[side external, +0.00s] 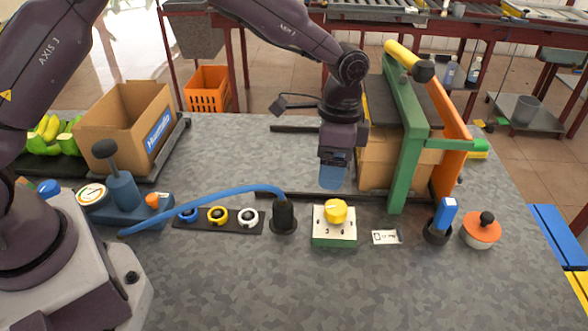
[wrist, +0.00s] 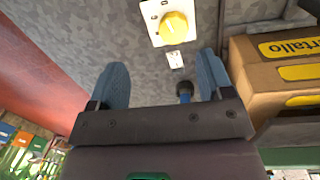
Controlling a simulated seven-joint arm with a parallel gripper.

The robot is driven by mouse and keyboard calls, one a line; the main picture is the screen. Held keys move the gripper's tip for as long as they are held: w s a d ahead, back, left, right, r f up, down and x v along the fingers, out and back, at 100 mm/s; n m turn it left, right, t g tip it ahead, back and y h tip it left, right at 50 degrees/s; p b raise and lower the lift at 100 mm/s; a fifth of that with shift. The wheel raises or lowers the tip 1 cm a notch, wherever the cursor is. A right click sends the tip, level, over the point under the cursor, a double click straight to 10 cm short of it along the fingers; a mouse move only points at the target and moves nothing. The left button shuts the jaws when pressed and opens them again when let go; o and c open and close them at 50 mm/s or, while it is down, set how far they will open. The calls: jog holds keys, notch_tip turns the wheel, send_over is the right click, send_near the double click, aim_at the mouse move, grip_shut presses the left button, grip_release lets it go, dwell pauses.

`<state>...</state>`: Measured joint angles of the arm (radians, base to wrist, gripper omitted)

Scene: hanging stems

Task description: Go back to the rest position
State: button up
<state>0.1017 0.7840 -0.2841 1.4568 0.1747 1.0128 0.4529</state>
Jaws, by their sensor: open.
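My gripper (side external: 332,184) hangs from my arm above the grey table, with its blue fingers pointing down, near the middle of the side external view. The gripper is apart from the box.
A green and orange frame (side external: 408,150) around a cardboard box (side external: 378,166) stands close right of my gripper. A black holder (side external: 284,218) with a blue hose (side external: 205,202), a blue-handled switch (side external: 444,218) and an orange-lidded pot (side external: 481,232) stand on the table (side external: 270,290). The front table area is clear.

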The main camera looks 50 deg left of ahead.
jog(key=s+a+r+n+t, duration=0.3)
jog(key=s+a+r+n, duration=0.2)
jog(key=s, duration=0.7)
jog(key=s+a+r+n+t, duration=0.3)
jog(key=s+a+r+n, duration=0.2)
jog(key=s+a+r, duration=0.4)
jog(key=s+r, duration=0.4)
jog(key=r, duration=0.1)
jog(key=shift+r+t, duration=0.2)
jog(key=shift+t, duration=0.2)
